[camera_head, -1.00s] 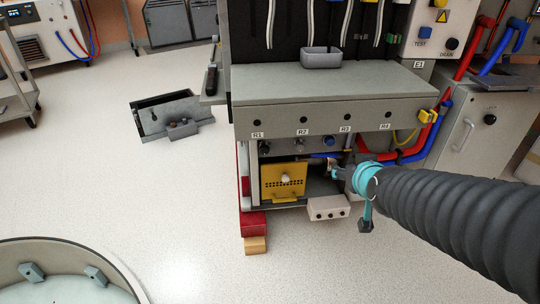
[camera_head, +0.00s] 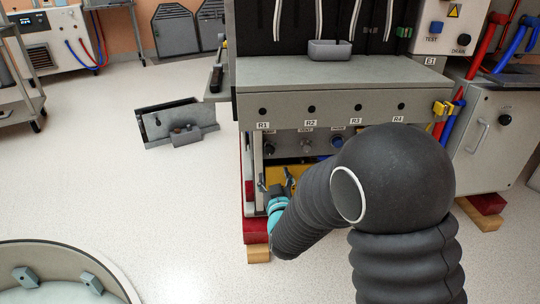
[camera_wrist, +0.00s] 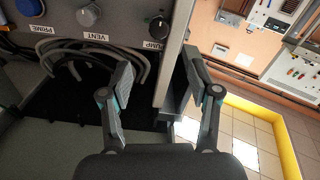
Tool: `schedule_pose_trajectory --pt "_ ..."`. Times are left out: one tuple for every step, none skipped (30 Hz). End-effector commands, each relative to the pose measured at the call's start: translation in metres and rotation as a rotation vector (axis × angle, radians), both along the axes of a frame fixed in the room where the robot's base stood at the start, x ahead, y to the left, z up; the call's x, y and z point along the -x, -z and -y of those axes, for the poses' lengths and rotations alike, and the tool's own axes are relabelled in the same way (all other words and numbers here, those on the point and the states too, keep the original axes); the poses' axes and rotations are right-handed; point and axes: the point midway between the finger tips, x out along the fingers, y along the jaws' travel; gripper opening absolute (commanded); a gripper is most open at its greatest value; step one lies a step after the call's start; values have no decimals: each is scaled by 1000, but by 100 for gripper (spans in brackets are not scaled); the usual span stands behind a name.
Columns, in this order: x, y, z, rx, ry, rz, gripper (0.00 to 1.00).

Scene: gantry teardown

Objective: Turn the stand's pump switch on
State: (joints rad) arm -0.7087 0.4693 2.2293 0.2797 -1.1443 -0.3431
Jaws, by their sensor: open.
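The pump switch is a dark round knob on the stand's lower grey panel. It is labelled PUMP in the wrist view (camera_wrist: 158,27) and sits at the left end of the panel in the head view (camera_head: 269,148). The light VENT knob (camera_wrist: 88,15) and blue PRIME knob (camera_wrist: 31,6) are beside it. My gripper (camera_head: 277,182) is open and empty, just below the PUMP knob in the head view. In the wrist view, the knob lies beyond the gap between the fingertips (camera_wrist: 157,64). I see no contact. The knob's exact turn position is too small to tell.
The stand's upright post (camera_wrist: 176,60) passes close to the right finger in the wrist view. Grey cables (camera_wrist: 85,48) hang under the panel. The ledge marked R1 to R4 (camera_head: 335,108) overhangs the knobs. A yellow part (camera_head: 300,168) is mostly hidden behind my arm.

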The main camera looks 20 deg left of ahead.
Motion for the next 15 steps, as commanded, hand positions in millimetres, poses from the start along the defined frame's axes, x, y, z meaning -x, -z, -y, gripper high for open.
schedule_pose_trajectory --pt "-7 0 -3 0 1 0 61" --pt "-12 0 -5 -1 2 1 61" --pt "-18 0 -8 0 2 0 61" --pt "-24 0 -10 0 2 0 61" --pt "-29 0 -13 0 2 0 61" --pt "-36 0 -16 0 2 0 61" --pt "-41 0 -18 0 3 1 61" --pt "-46 0 -21 0 2 0 61" --pt "-52 0 -25 0 1 -1 61" --pt "-57 0 -27 0 1 0 61" --pt "-62 0 -29 0 1 0 61" --pt "-69 0 -33 0 1 -1 61" --pt "-73 0 -35 0 1 -1 61" --pt "-78 0 -37 -1 1 1 61" --pt "-84 1 -40 0 1 -1 61"
